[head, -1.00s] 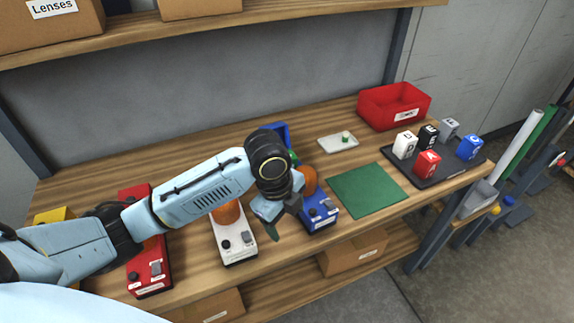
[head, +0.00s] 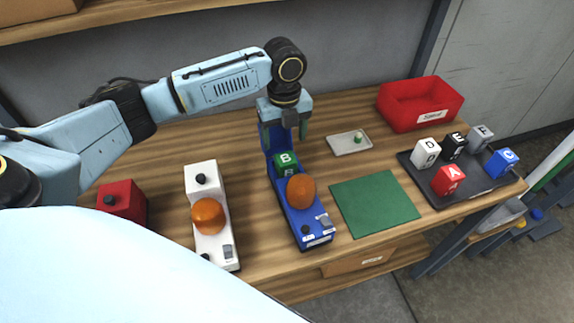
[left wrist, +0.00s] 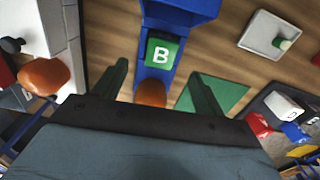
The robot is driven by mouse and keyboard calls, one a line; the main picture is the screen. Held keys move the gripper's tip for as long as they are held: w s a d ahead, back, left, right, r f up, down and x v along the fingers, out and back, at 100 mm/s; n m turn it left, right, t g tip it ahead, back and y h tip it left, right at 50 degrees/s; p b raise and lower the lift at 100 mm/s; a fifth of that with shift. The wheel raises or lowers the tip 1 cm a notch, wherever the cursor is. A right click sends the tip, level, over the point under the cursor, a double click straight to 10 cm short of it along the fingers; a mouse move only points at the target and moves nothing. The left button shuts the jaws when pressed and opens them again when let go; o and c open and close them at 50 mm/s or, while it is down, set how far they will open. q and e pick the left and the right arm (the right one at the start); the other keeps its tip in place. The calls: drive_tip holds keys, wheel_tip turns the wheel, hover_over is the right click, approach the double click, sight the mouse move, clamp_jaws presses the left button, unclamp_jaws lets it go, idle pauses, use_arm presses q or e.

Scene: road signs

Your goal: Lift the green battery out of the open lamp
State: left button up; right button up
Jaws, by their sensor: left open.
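The green battery (head: 287,163), marked B, sits in the open blue lamp (head: 309,226), behind its orange dome (head: 301,191). In the left wrist view the battery (left wrist: 161,51) shows its lettered top, inside the blue lamp's bay (left wrist: 184,9). My left gripper (head: 285,134) is above the rear of the blue lamp, pointing down. In the left wrist view its two fingers (left wrist: 158,85) are apart with nothing between them, and the battery appears beyond them. My right gripper is in neither view.
A white lamp (head: 204,181) and a red lamp (head: 122,200) stand left of the blue one. A green mat (head: 374,204), a small light tray (head: 348,144), a red bin (head: 420,103) and a dark tray (head: 433,196) with several lettered blocks are to the right.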

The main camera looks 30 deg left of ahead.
sight(286, 158)
use_arm(q)
wheel_tip(286, 158, down, 3)
drive_tip(key=shift+s+f, duration=0.1)
drive_tip(key=shift+f, duration=0.05)
wheel_tip(286, 158, down, 3)
drive_tip(key=shift+d+r, duration=0.1)
drive_tip(key=shift+r, duration=0.1)
drive_tip(key=shift+f, duration=0.55)
drive_tip(key=c, duration=0.6)
clamp_jaws()
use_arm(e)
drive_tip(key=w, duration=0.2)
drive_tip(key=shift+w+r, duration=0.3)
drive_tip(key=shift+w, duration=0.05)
